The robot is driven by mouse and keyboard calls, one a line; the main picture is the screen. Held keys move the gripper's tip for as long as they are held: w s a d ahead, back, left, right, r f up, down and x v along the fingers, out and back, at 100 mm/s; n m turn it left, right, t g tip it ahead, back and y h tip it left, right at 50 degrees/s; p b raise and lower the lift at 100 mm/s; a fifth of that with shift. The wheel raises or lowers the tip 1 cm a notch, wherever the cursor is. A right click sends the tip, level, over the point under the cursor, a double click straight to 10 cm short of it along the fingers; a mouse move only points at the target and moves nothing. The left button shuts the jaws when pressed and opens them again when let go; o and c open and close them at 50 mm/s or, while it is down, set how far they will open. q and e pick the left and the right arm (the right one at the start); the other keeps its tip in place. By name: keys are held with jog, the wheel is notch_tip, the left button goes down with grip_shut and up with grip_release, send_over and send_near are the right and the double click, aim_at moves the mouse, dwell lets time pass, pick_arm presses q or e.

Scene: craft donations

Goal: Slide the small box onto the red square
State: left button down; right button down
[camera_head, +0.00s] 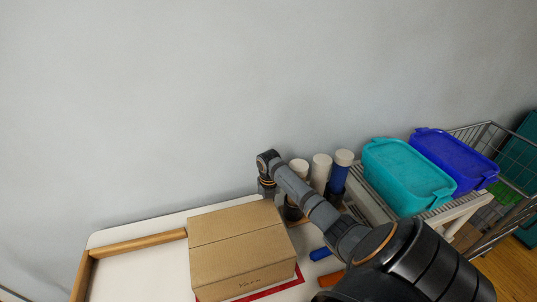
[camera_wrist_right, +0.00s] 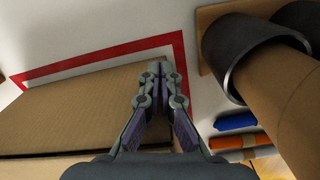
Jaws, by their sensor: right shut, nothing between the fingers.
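The small box (camera_head: 240,245) is a closed brown cardboard box on the white table. It covers part of the red square, a red outline (camera_head: 278,289) that shows along the box's near right side. In the right wrist view the outline (camera_wrist_right: 100,58) makes a corner beyond the box (camera_wrist_right: 75,105), with a white strip between. My right gripper (camera_head: 267,190) is shut and empty, low at the box's far right corner. In the wrist view its fingertips (camera_wrist_right: 160,72) are at the box's edge; I cannot tell if they touch it. My left gripper is not in view.
Capped tubes (camera_head: 320,172) stand close to the right of my right gripper. A blue marker (camera_head: 320,254) and an orange marker (camera_head: 330,279) lie right of the box. A wooden rail (camera_head: 138,243) edges the table. Teal (camera_head: 405,175) and blue (camera_head: 452,158) bins stand farther right.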

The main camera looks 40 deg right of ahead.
notch_tip(320, 180, up, 12)
dwell(0.6)
jog(key=shift+s+f, duration=0.1)
